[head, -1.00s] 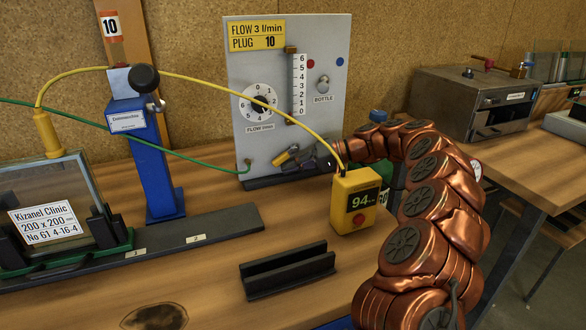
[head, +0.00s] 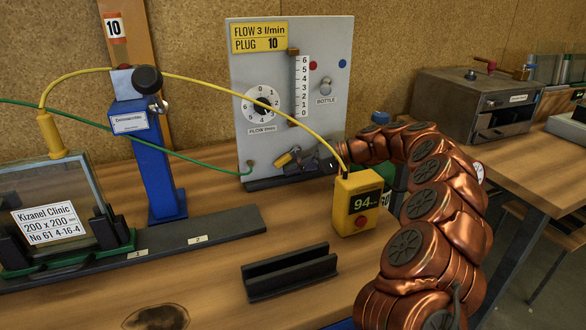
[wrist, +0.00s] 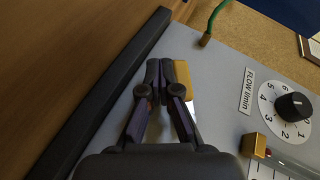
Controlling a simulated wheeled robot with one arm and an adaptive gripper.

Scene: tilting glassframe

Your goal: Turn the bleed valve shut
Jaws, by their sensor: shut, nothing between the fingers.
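A yellow lever (head: 286,158), which looks like the bleed valve's handle, sits low on the grey flow panel (head: 240,130). It stands at a slant in the head view. In the wrist view the yellow handle (wrist: 183,80) lies right beside my gripper (wrist: 167,68), along the right finger; I cannot tell whether they touch. My gripper's fingertips are together with nothing between them. In the head view my gripper (head: 318,163) is at the panel's lower right, just right of the lever. The valve's body is mostly hidden by the fingers.
The flow dial (head: 263,104) and flow tube (head: 299,88) are above the lever. A yellow meter reading 94 (head: 358,203) stands in front of my wrist, with a yellow cable arching to it. A green hose (head: 250,168) enters the panel at left. A black slotted holder (head: 290,275) lies in front.

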